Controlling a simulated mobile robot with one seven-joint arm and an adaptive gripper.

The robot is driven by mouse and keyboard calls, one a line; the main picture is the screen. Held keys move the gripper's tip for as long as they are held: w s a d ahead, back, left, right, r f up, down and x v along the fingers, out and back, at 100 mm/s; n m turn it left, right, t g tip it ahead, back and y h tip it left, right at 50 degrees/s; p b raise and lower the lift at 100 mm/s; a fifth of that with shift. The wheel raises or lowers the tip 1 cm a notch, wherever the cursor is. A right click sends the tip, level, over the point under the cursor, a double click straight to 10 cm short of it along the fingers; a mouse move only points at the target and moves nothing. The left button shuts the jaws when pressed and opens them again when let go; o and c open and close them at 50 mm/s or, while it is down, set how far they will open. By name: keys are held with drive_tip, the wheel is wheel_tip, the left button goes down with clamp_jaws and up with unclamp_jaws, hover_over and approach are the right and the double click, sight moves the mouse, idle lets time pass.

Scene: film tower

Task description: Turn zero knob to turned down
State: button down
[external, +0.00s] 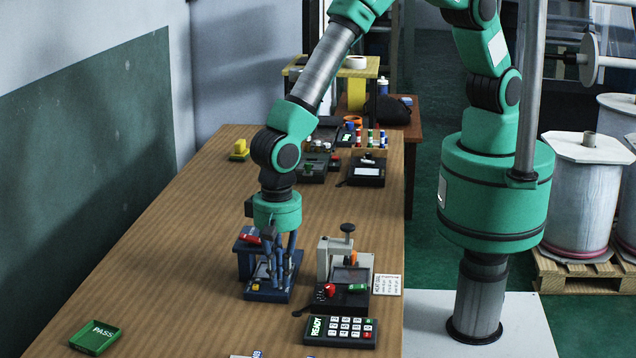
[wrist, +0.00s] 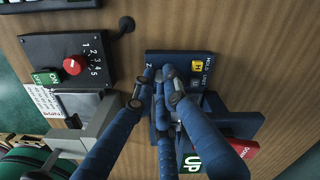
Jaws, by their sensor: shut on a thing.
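My gripper (external: 278,278) reaches down onto the blue gauge device (external: 247,263) on the bench. In the wrist view my gripper (wrist: 161,75) has its fingers close together over the panel of the blue device (wrist: 184,59). A letter "Z" shows on the panel just left of the fingertips. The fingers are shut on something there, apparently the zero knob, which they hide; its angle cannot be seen. A yellow button (wrist: 197,66) under the word HOLD, with a UNIT label nearby, sits right of the fingers.
A black box with a red knob (wrist: 72,65) numbered up to 5 stands beside the blue device.

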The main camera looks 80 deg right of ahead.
drive_tip(key=shift+n+p, duration=0.65)
drive_tip(key=shift+n, duration=1.85)
drive_tip(key=c, duration=1.8)
unclamp_jaws()
drive_tip(key=shift+m, duration=0.3)
